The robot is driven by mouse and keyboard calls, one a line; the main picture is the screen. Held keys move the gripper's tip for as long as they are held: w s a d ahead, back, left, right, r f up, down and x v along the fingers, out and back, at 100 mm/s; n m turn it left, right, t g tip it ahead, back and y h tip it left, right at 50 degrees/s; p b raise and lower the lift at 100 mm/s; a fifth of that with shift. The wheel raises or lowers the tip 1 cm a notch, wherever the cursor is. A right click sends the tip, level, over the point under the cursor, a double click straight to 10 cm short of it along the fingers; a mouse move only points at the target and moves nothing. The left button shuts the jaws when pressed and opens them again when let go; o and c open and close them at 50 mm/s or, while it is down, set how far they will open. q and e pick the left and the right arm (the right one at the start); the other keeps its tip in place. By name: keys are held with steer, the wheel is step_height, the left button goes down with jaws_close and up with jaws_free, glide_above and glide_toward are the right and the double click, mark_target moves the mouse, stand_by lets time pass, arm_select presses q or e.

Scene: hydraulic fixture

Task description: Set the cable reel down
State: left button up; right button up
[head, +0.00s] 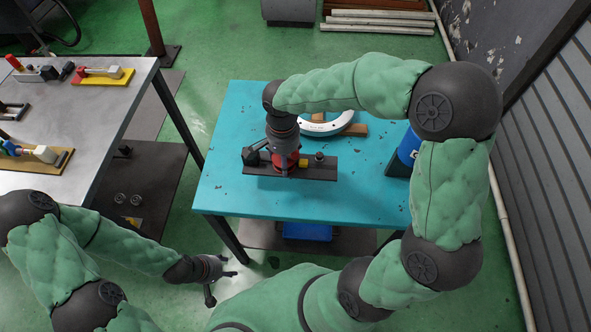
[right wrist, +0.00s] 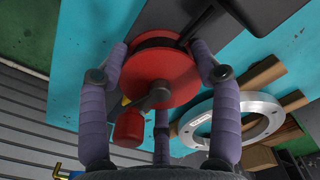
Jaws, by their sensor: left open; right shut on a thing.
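The cable reel (right wrist: 158,78), red and round with a dark hub, sits between the padded fingers of my right gripper (right wrist: 160,82) in the right wrist view. In the head view my right gripper (head: 286,152) points down with the red reel (head: 285,163) under it, mostly hidden by the hand. The reel is over a dark rectangular plate (head: 318,172) on the turquoise table (head: 230,190); I cannot tell whether it touches the plate. My left gripper (head: 221,282) is open and empty, low in front of the table.
A pale ring (head: 345,123) lies on brown wooden strips behind the plate. A blue object (head: 408,147) stands at the table's right. A grey bench (head: 85,105) with clamps is at the left. The table's front left is clear.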

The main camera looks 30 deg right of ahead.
mark_target(295, 168)
steer(key=d+f, duration=0.1)
steer(key=d+f+b, duration=0.1)
steer(key=f, duration=0.1)
steer(key=shift+s+d+f, duration=0.15)
steer(key=shift+s+d, duration=0.05)
steer(key=shift+d, duration=0.15)
steer(key=shift+d+f+b, duration=0.15)
steer(key=shift+f+b, duration=0.5)
steer(key=shift+f, duration=1)
steer(key=shift+f, duration=0.2)
steer(key=o, duration=1.5)
steer(key=shift+s, duration=0.1)
steer(key=shift+r, duration=0.1)
steer(key=shift+r, duration=0.25)
step_height(295, 168, up, 12)
steer(key=p, duration=0.4)
steer(key=shift+f, duration=0.15)
